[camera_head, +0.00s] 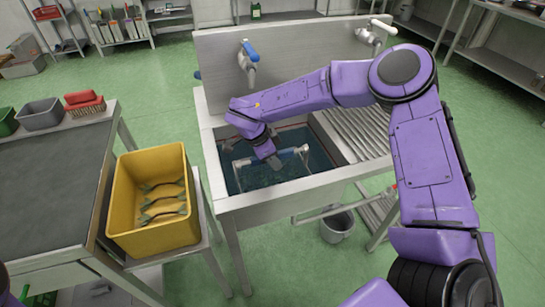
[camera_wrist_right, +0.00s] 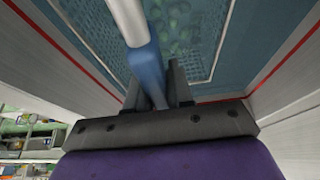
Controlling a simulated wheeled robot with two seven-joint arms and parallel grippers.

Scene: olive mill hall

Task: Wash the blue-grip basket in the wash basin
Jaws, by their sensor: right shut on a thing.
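The wash basin (camera_head: 310,193) is a steel sink holding dark blue-green water. The blue-grip basket sits down in it; its pale bar handle (camera_head: 238,166) with a blue grip (camera_head: 290,154) shows above the water. My right gripper (camera_head: 272,160) reaches into the basin from above and is shut on the blue grip. In the right wrist view the blue grip (camera_wrist_right: 148,68) lies between my fingers, and mesh walls of the basket (camera_wrist_right: 95,40) show below, with blurred green shapes between them. The head view hides much of the basket behind my arm. My left gripper is out of view.
A blue-lever tap (camera_head: 249,52) and a white-lever tap (camera_head: 378,30) stand on the basin's backboard. A ribbed drainboard (camera_head: 355,132) lies right of the basin. A yellow crate (camera_head: 118,212) with several grey-green things stands left. A grey bucket (camera_head: 337,226) is under the sink.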

